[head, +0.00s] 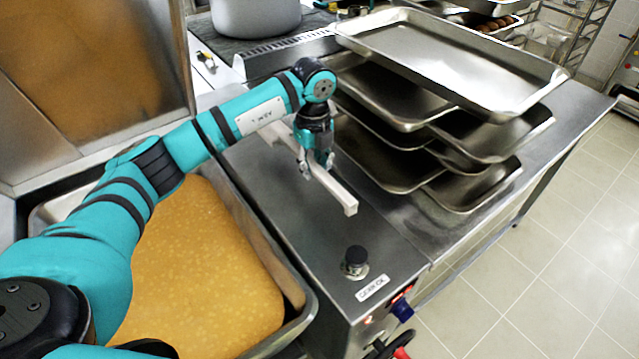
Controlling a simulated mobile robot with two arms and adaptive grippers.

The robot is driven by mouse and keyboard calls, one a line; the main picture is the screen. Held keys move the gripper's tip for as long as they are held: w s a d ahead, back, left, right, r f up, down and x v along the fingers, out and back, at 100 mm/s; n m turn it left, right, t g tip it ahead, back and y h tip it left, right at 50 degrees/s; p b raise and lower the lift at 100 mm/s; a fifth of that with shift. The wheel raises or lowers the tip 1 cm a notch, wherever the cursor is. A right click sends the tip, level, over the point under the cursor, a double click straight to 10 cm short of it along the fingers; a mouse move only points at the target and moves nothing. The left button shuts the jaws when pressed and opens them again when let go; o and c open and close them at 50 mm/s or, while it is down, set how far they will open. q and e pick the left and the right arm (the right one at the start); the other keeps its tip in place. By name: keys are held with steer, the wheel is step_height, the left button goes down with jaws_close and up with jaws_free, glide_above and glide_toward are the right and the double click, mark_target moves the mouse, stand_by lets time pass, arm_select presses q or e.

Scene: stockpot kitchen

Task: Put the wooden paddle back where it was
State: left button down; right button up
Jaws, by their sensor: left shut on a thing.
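The wooden paddle (341,194) shows as a pale, straight, square-edged bar above the steel counter top. It runs from behind my left arm at the upper left to a free end at the lower right. My left gripper (317,168) points down and is shut on the wooden paddle near the middle of its visible length. The paddle's far part is hidden behind my arm. I cannot tell whether the paddle touches the counter. My right gripper is not in view.
A stack of steel trays (455,62) stands close to the right of the gripper. A pan of orange-brown food (305,318) lies at the left under my arm. A black knob (355,262) sticks up at the counter front. A large pot (255,15) stands behind.

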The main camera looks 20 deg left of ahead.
mark_target(314, 193)
arm_select(q)
step_height(314, 193, down, 2)
step_height(314, 193, down, 4)
steer(key=shift+r+p, duration=0.15)
steer(key=shift+p, duration=0.35)
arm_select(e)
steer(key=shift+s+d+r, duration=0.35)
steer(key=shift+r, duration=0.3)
arm_select(q)
steer(key=shift+f, duration=0.25)
steer(key=c, duration=1.2)
jaws_free()
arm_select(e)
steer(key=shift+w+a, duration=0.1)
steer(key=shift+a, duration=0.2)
